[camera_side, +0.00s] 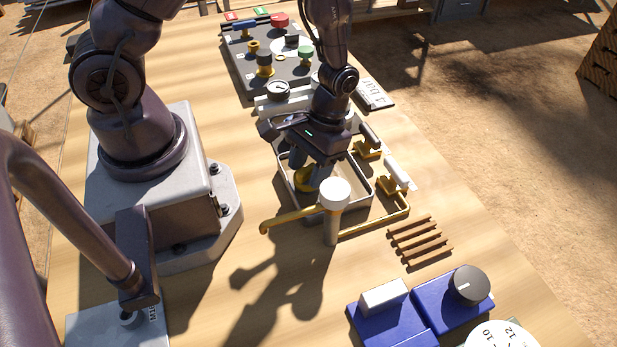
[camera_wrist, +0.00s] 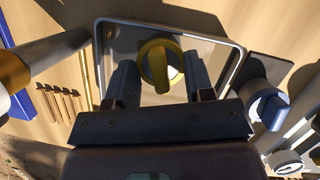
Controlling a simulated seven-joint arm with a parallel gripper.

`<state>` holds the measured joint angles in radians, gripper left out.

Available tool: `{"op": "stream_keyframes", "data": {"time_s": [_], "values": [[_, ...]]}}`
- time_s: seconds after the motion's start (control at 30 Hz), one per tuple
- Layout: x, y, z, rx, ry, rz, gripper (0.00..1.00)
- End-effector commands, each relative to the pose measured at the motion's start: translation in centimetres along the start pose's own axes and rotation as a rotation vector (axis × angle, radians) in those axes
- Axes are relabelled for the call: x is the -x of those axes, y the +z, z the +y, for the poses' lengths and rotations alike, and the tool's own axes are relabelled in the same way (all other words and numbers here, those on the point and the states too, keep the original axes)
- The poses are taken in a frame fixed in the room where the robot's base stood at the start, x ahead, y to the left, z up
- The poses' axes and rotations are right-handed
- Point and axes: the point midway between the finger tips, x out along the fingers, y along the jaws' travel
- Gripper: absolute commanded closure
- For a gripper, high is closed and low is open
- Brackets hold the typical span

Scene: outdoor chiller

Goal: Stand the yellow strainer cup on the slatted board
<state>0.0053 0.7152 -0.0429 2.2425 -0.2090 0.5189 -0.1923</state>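The yellow strainer cup (camera_side: 304,180) is inside a grey-rimmed tray (camera_side: 356,211), partly hidden behind my gripper in the side view. In the wrist view the cup (camera_wrist: 159,63) shows as a yellow ring with a bar or handle across it. My gripper (camera_side: 321,178) points down into the tray. Its fingers (camera_wrist: 161,76) are apart on either side of the cup in the wrist view, with gaps visible. I cannot tell how far the fingertips are above the cup. The slatted board (camera_side: 420,240) lies bare on the table, right of the tray; it also shows in the wrist view (camera_wrist: 62,104).
A white-topped post (camera_side: 334,205) with a yellow pipe (camera_side: 290,219) stands at the tray's near side. Blue boxes (camera_side: 450,300) lie in front of the board. A valve panel (camera_side: 270,50) is behind.

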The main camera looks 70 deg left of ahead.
Motion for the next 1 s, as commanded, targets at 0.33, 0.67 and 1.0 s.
{"op": "stream_keyframes", "data": {"time_s": [0.33,0.67,1.0], "values": [[2.5,0.8,0.0,-0.001,0.001,0.004,0.95],[5.6,2.0,0.0,0.000,0.001,0.004,0.95],[6.6,2.4,0.0,0.000,0.000,-0.001,1.00]]}}
